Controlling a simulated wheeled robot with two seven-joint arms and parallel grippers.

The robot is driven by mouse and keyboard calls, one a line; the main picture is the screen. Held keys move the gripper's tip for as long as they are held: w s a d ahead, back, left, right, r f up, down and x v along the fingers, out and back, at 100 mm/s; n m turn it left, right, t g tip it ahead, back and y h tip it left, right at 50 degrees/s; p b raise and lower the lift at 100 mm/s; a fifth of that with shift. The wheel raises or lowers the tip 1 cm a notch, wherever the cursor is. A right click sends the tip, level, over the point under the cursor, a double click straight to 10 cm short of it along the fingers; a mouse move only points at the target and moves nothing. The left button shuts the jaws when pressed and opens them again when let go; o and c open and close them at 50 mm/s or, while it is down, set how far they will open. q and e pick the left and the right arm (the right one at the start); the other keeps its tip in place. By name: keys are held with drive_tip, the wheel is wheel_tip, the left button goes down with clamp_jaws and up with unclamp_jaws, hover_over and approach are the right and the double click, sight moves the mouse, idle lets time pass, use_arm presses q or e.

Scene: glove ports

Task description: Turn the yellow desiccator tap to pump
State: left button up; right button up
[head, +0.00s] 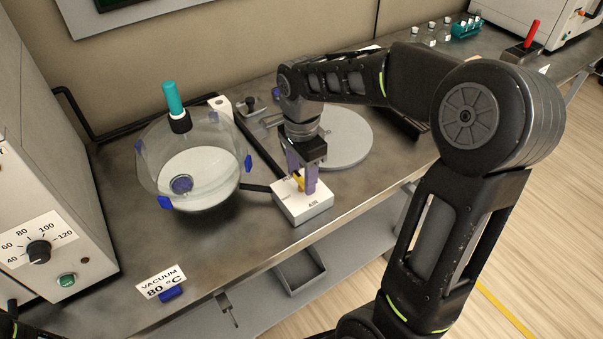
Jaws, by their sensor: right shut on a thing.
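The yellow tap (299,183) sits on top of a white block (300,211) near the bench's front edge. The block's front-right side reads AIR; another marking near its left side is too small to read. My right gripper (302,183) points down over the block, its purple fingers shut on the yellow tap. The fingers hide part of the tap, so its exact direction is hard to tell. The clear desiccator (150,170) with a teal-topped stopper (174,98) stands left of the block, joined to it by a dark tube (256,188). My left gripper is not in view.
A round grey plate (352,142) lies behind my right gripper. An oven with a dial (39,252) stands at the left, near a "VACUUM 80 °C" card (161,282). The bench front edge is close to the block.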

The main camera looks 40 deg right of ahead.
sight(301, 178)
drive_tip(key=o, duration=1.4)
drive_tip(key=shift+c, duration=0.2)
wheel_tip(301, 178, up, 8)
drive_tip(key=shift+f, duration=0.1)
